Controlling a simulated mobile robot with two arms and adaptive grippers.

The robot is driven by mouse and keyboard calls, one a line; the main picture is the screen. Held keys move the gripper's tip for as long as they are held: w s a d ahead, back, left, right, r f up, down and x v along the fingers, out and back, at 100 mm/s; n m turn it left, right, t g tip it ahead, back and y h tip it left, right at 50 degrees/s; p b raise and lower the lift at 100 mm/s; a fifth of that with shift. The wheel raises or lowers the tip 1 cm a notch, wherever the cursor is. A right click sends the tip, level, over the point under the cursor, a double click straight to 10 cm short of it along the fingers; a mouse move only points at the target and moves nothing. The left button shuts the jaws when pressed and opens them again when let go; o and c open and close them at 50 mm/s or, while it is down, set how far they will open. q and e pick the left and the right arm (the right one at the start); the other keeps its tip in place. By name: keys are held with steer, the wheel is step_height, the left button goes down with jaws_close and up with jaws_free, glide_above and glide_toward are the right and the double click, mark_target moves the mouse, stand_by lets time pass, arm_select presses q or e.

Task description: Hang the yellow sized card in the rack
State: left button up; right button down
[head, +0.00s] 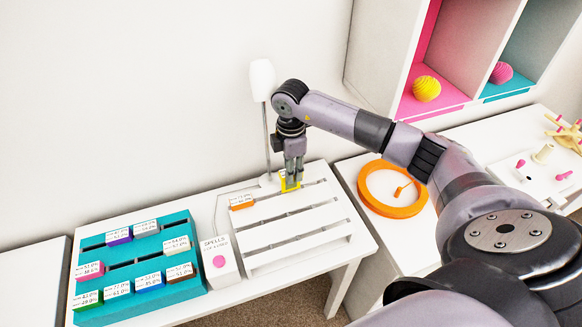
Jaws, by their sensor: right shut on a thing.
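My right gripper (293,176) points down over the back of the white slotted rack (296,246). It is shut on a yellow card (284,186), which is at or just above the rack's rear slot. I cannot tell whether the card is seated in the slot. An orange card (241,203) sits at the left end of the same rear slot. The rack's other slots look empty. My left gripper is not in view.
A teal tray (99,312) with several coloured, labelled cards lies at left. A white box with a pink button (219,261) stands beside the rack. A white lamp (262,82) stands behind. An orange ring (369,202) lies on the right table.

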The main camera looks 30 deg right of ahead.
steer(key=shift+f+b, duration=1.5)
steer(key=shift+f, duration=1.1)
steer(key=c, duration=1.2)
jaws_free()
steer(key=shift+r, duration=0.1)
step_height(320, 180, up, 7)
steer(key=shift+r, duration=0.2)
